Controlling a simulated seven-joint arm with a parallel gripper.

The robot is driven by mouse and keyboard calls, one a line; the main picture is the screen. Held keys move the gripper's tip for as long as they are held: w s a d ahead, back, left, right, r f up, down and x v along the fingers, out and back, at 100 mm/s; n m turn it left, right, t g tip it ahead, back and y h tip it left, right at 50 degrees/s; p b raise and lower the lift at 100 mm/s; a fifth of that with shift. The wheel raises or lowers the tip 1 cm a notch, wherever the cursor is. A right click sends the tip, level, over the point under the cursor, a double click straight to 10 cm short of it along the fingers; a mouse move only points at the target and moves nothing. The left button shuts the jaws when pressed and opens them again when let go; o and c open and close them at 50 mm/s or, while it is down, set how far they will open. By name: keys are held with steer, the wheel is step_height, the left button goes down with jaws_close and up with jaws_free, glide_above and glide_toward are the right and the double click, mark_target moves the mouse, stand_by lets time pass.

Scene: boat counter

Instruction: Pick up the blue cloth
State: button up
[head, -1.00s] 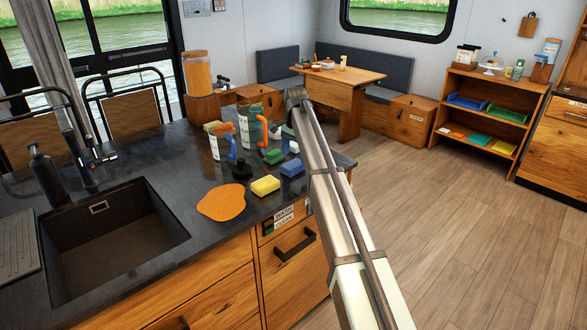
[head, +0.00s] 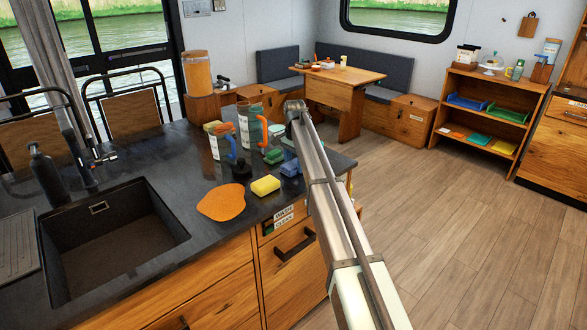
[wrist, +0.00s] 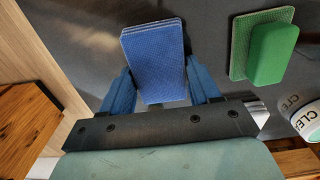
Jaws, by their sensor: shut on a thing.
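The blue cloth (head: 290,169) is a folded stack near the counter's right edge in the head view. In the wrist view the blue cloth (wrist: 153,60) lies between the two blue fingers of my gripper (wrist: 160,88). The fingers are shut on its near part, and its far part sticks out beyond them. In the head view my gripper (head: 289,152) is low over the counter, partly hidden by my arm. I cannot tell whether the cloth still touches the counter.
A yellow sponge (head: 265,185) and an orange cloth (head: 221,202) lie to the left. A green pad with a green block (wrist: 265,50) is close by on the right in the wrist view. Labelled canisters (head: 250,130) stand behind. The sink (head: 115,235) is at far left.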

mark_target(294, 164)
steer(key=c, duration=0.4)
step_height(294, 164, up, 10)
steer(key=shift+r, duration=0.1)
stand_by(0.5)
steer(key=o, duration=0.5)
steer(key=shift+a, duration=0.1)
steer(key=c, duration=0.4)
